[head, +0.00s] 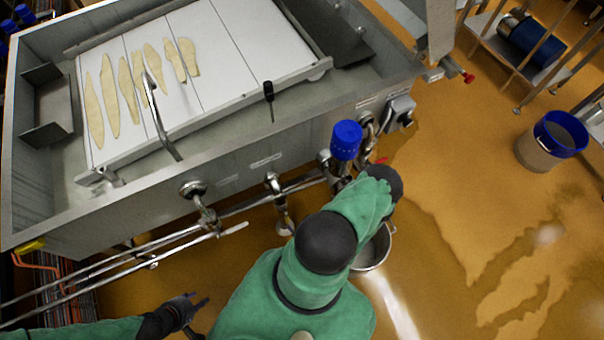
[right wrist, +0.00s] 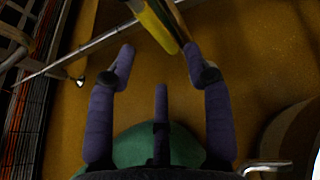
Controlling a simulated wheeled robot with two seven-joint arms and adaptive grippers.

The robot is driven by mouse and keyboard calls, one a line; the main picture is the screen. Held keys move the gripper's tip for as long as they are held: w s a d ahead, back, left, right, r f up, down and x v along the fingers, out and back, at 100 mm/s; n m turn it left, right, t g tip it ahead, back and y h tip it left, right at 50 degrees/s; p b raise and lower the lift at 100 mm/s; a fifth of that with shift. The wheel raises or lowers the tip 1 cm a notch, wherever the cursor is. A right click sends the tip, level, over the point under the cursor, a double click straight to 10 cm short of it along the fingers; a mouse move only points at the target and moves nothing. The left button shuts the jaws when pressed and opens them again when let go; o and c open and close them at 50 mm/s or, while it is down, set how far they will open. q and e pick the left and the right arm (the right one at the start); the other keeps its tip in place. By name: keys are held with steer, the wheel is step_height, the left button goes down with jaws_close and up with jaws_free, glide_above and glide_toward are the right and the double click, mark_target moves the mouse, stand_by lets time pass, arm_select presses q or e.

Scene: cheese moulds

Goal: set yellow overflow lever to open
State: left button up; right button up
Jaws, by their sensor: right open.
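A yellow bar with a darker edge (right wrist: 152,24) enters the top of the right wrist view and slants down to the right. It looks like the yellow lever; its far end is cut off. My right gripper (right wrist: 157,50) is open, and the bar's lower end lies between its fingertips, closer to the right one. I cannot tell if they touch. A small yellow part (head: 30,245) shows at the vat's lower left corner. My left gripper (head: 198,300) is open and empty at the bottom.
The steel vat (head: 120,220) holds a white board with several pale pieces. Pipes with valves (head: 195,190) run along its front. A blue-topped part (head: 346,140) and a steel bucket (head: 374,250) are near my right arm. A blue-rimmed bin (head: 540,155) stands right.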

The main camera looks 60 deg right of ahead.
steer(key=shift+v, duration=1.75)
